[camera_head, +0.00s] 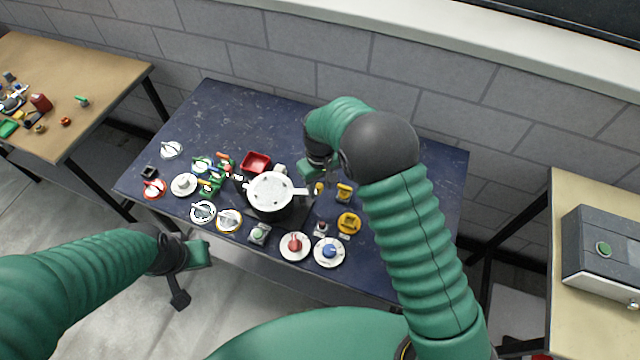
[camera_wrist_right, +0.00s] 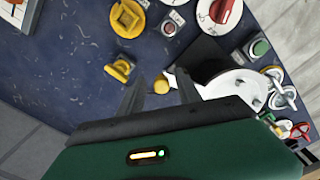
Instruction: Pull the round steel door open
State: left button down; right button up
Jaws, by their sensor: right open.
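The round steel door (camera_head: 270,191) is a pale disc on a dark round housing (camera_head: 272,214) in the middle of the blue table. It looks closed, and a short bar sticks out on its right side. The door also shows in the right wrist view (camera_wrist_right: 236,86), right of the fingers. My right gripper (camera_head: 309,172) is open and empty, just right of the door and apart from it; its fingers also show in the wrist view (camera_wrist_right: 160,92). My left gripper (camera_head: 188,278) hangs in front of the table's near edge, far from the door; its jaw opening is unclear.
Several knobs, valves and switches crowd the blue table (camera_head: 408,150), including a red tray (camera_head: 256,163), a red knob (camera_head: 294,244), a blue knob (camera_head: 329,252) and a yellow knob (camera_head: 348,223). The table's back and right parts are clear. A grey box (camera_head: 603,255) stands on the right table.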

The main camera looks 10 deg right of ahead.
jog(key=shift+c, duration=0.3)
jog(key=shift+w+a, duration=0.1)
jog(key=shift+a, duration=0.05)
jog(key=c, duration=0.5)
grip_shut()
dwell(0.4)
